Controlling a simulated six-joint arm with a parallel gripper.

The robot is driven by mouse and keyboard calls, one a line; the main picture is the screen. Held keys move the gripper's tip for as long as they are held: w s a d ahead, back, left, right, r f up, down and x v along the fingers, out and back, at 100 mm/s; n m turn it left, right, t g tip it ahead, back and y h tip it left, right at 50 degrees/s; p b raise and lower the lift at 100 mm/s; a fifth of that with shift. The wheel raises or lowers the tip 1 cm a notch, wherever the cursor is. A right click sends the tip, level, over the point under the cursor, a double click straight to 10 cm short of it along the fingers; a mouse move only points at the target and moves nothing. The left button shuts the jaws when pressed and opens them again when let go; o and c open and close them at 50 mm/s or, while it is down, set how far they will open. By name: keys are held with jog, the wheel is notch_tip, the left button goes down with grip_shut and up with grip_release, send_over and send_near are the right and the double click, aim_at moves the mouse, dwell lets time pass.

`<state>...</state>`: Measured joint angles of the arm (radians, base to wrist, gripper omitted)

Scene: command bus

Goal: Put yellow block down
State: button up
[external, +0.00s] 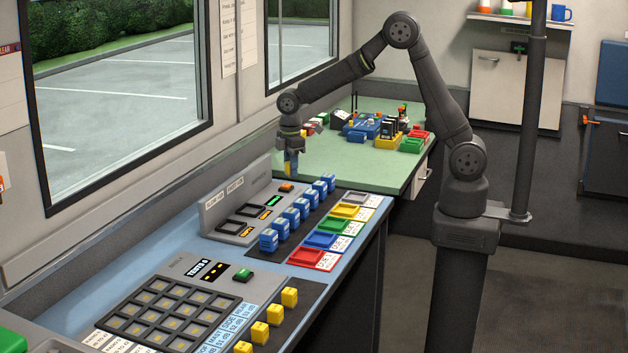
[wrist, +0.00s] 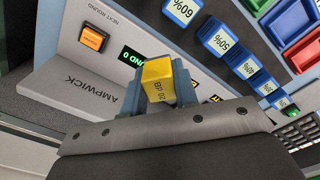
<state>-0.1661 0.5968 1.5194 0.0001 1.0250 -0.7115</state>
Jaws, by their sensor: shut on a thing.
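My gripper (external: 291,172) is shut on a yellow block (wrist: 158,72) and holds it above the back end of the console. In the external view the block is small and mostly hidden by the fingers. Several other yellow blocks (external: 275,315) stand in a row at the console's front right. The grid panel (external: 170,312) with many square recesses lies to their left.
A row of blue blocks (external: 285,225) stands beside coloured trays (external: 321,241) on the console. A grey upright panel (external: 235,200) stands on its left, with an orange button (wrist: 93,38) close to my gripper. Behind is a green table (external: 340,170) with clutter.

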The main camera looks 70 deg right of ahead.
jog(key=s+d+m, duration=0.3)
jog(key=s+d, duration=0.2)
jog(key=d, duration=0.9)
jog(key=s+d+m, duration=0.4)
jog(key=d, duration=1.1)
jog(key=s+d+m, duration=0.3)
jog(key=s+d, duration=0.2)
jog(key=d, duration=0.9)
send_over(342, 171)
jog(key=f, duration=0.7)
jog(key=shift+s+a, duration=0.15)
jog(key=shift+s, duration=0.05)
jog(key=shift+f, duration=2)
jog(key=shift+f, duration=0.1)
jog(key=o, duration=0.6)
jog(key=shift+f, duration=0.1)
jog(key=shift+c, duration=0.2)
jog(key=o, duration=0.4)
jog(key=shift+o, duration=0.2)
